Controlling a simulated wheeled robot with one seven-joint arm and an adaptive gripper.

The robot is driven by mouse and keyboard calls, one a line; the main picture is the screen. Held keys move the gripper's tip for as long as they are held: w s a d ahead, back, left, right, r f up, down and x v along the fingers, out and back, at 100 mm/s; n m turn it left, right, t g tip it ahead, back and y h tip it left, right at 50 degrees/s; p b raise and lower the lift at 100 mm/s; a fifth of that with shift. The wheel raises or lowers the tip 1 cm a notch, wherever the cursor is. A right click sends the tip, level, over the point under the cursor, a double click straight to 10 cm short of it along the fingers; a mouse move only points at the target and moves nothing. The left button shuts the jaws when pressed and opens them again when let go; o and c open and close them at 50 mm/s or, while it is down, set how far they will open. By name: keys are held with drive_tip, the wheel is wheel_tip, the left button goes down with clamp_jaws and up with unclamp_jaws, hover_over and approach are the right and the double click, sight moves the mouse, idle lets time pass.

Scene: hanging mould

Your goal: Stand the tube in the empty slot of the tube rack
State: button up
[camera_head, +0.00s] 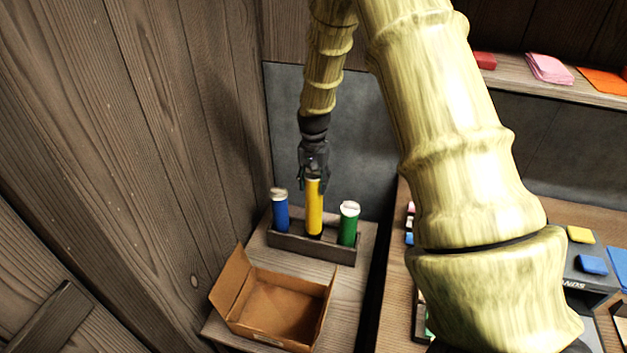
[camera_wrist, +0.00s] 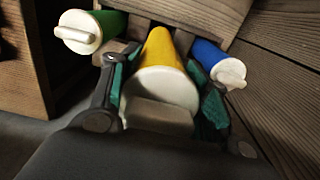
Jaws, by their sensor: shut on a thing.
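A yellow tube (camera_head: 314,208) stands upright in the middle of the wooden tube rack (camera_head: 312,249), between a blue tube (camera_head: 281,212) at its left and a green tube (camera_head: 348,224) at its right. My gripper (camera_head: 314,178) is shut on the top of the yellow tube from above. In the wrist view the yellow tube (camera_wrist: 161,58) with its white cap lies between my fingers (camera_wrist: 160,100). The green tube (camera_wrist: 95,30) is at the left there and the blue tube (camera_wrist: 212,62) at the right. The yellow tube's lower end meets the rack; its seating depth is hard to tell.
An open cardboard box (camera_head: 275,305) stands in front of the rack on the same small table (camera_head: 355,285). A plank wall is close at the left. A shelf (camera_head: 510,78) with coloured items is at the upper right, and a bench with small items at the right.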

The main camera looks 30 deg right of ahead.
sight(314, 210)
drive_tip(key=shift+f+b, duration=1.7)
drive_tip(key=shift+f, duration=2.95)
drive_tip(key=shift+a+r, duration=0.1)
drive_tip(key=shift+f, duration=1.1)
drive_tip(key=shift+s+a+f, duration=0.1)
drive_tip(key=shift+s+f, duration=0.2)
drive_tip(key=shift+f, duration=0.05)
drive_tip(key=o, duration=1.5)
drive_tip(key=shift+w+f, duration=0.15)
drive_tip(key=shift+w, duration=0.1)
drive_tip(key=shift+o, duration=0.2)
drive_tip(key=shift+s+r, duration=0.1)
drive_tip(key=shift+r, duration=0.65)
wheel_tip(314, 210, up, 11)
drive_tip(key=shift+f, duration=0.1)
